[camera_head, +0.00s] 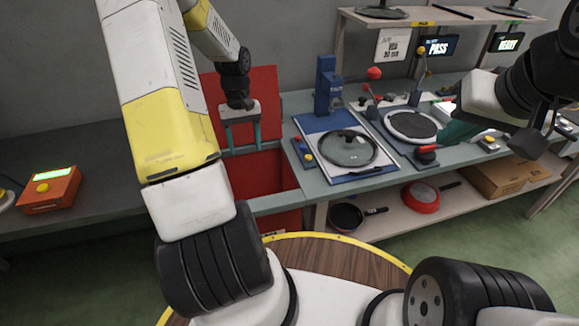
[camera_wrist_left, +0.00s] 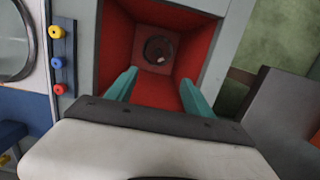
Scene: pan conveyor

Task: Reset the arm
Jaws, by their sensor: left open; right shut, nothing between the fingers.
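My left gripper (camera_head: 243,143) hangs over the red-walled bin (camera_head: 262,188), with its teal fingers spread apart and nothing between them. In the left wrist view the same gripper (camera_wrist_left: 158,88) is open above the bin (camera_wrist_left: 114,45). A small dark round thing (camera_wrist_left: 158,50) with a pale spot lies at the bin's bottom, below the fingers. My right gripper (camera_head: 458,131) is at the right, over the workbench near the black round plate. It is shut and empty, partly hidden by its wrist.
A glass pan lid (camera_head: 348,150) lies on the blue-framed station (camera_head: 325,122) right of the bin. The black round plate (camera_head: 411,125) sits beyond it. Pans, including a red one (camera_head: 420,197), rest on the lower shelf. An orange box (camera_head: 50,190) is on the left table.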

